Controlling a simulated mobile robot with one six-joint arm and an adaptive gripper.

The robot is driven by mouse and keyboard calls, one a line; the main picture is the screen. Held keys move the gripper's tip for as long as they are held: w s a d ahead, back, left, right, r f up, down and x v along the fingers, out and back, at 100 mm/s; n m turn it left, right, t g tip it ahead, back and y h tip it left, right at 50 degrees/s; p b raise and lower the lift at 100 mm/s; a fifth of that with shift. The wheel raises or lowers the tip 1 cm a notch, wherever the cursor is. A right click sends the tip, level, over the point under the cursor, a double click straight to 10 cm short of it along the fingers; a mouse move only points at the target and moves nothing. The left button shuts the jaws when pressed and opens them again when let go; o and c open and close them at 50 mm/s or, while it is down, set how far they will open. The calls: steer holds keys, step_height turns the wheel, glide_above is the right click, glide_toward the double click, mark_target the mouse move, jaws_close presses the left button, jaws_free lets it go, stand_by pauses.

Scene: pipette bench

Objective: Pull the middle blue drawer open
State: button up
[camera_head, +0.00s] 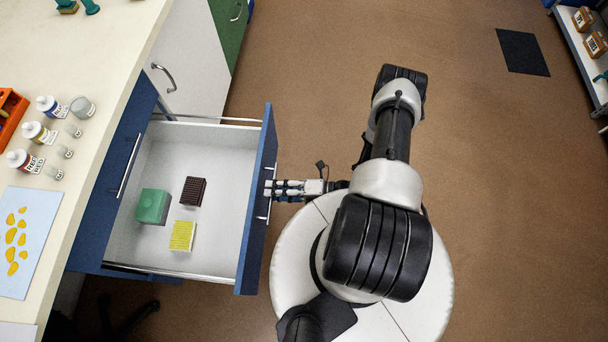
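The blue drawer (257,215) stands pulled well out from the bench, its white interior open to view. A green box (153,206), a dark brown box (193,191) and a yellow box (182,236) lie inside it. A thin metal handle (268,198) runs along the drawer's blue front. My gripper (272,188) is at this handle, its fingertips touching or very close to the drawer front. Whether the fingers are closed around the handle is too small to tell. Another blue drawer front with a handle (126,165) shows at the bench, behind the open drawer.
The bench top (110,60) holds several bottles, an orange rack (10,115) and a blue sheet (25,240). A white cabinet (190,65) stands beyond the drawer. Brown floor (470,130) lies clear at right, with a dark mat (522,52) and a shelf (585,50).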

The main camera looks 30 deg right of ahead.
steer(key=v, duration=1)
steer(key=shift+d, duration=0.1)
